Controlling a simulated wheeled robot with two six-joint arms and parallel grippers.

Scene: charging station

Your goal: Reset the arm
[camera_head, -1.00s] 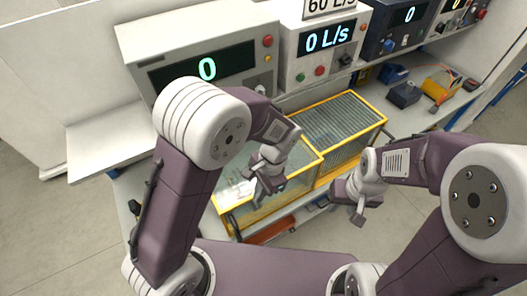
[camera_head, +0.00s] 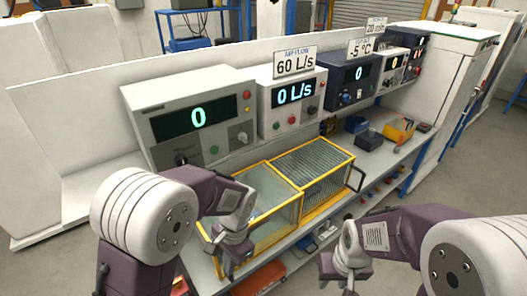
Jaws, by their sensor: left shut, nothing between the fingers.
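My left arm reaches in from the left, and its gripper (camera_head: 236,252) hangs over the front edge of the yellow-framed glass tank (camera_head: 272,205). This gripper is shut and holds nothing. My right gripper (camera_head: 345,278) is at the lower right of the tank, in front of the bench and apart from it.
A grey unit (camera_head: 165,105) reading 0 and a white unit (camera_head: 292,117) reading 0 L/s stand behind the tank. A ribbed yellow-framed tank (camera_head: 312,160) adjoins it. A dark box (camera_head: 369,139) and an orange tool (camera_head: 400,130) lie further right on the bench (camera_head: 388,170).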

